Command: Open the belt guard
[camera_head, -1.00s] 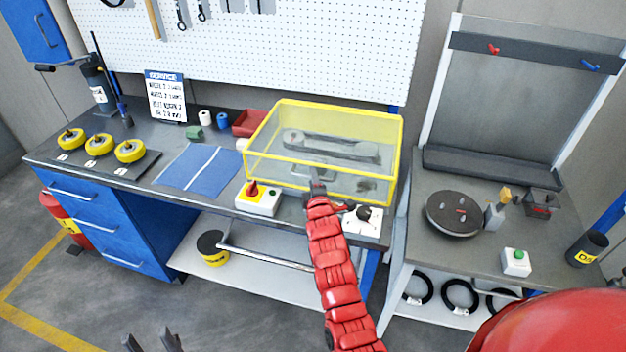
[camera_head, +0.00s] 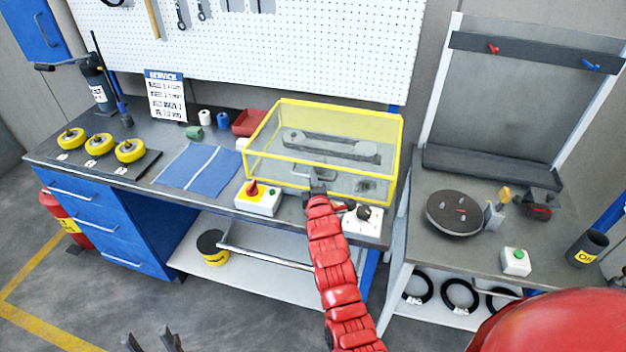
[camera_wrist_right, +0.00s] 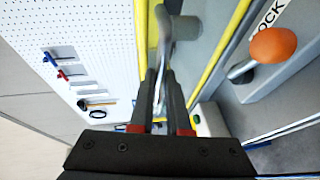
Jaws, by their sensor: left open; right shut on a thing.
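The belt guard (camera_head: 400,150) is a clear box with a yellow frame on the right part of the workbench. It sits down over a grey belt drive (camera_head: 335,147). My right gripper (camera_head: 317,182) is at the middle of the guard's front side, shut on its grey handle. In the right wrist view the handle (camera_wrist_right: 182,27) lies at the fingertips of my right gripper (camera_wrist_right: 166,72), with the yellow frame beside it. My left gripper (camera_head: 152,343) is open and empty at the bottom edge, low and away from the bench.
A red-and-yellow switch box (camera_head: 258,198) and a white box with a black knob (camera_head: 362,219) flank my right gripper. An orange knob (camera_wrist_right: 274,45) beside "LOCK" lettering shows in the wrist view. A pegboard (camera_head: 300,50) stands behind the guard.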

